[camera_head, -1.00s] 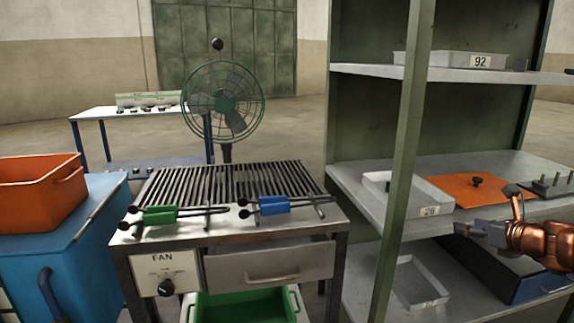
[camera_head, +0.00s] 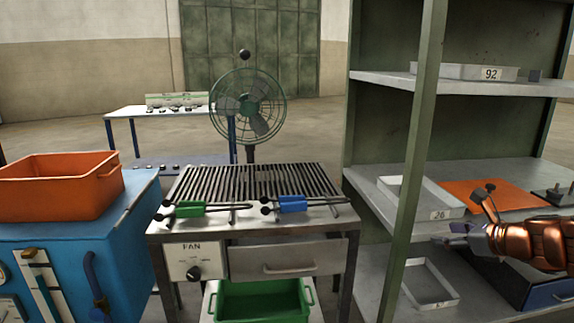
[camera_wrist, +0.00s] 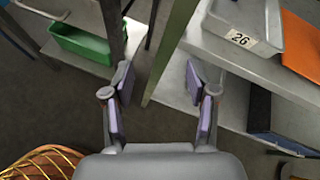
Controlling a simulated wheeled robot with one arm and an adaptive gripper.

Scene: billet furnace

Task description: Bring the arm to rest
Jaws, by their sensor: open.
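My gripper (camera_head: 462,238) is at the right of the head view, in front of the green-framed shelf unit (camera_head: 415,120). In the wrist view my gripper (camera_wrist: 163,105) has its two fingers spread apart, with nothing between them but the floor and the shelf's edge beyond. My copper-coloured arm reaches in from the right edge of the head view. The gripper appears apart from the shelf and the trays.
A grill table (camera_head: 250,226) with blue and green-handled tongs and a fan (camera_head: 248,107) stands in the middle. A blue furnace cabinet (camera_head: 75,245) carries an orange bin (camera_head: 60,190) at left. Tray 26 (camera_head: 447,213) lies on the middle shelf. A green bin (camera_head: 262,304) sits below the grill.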

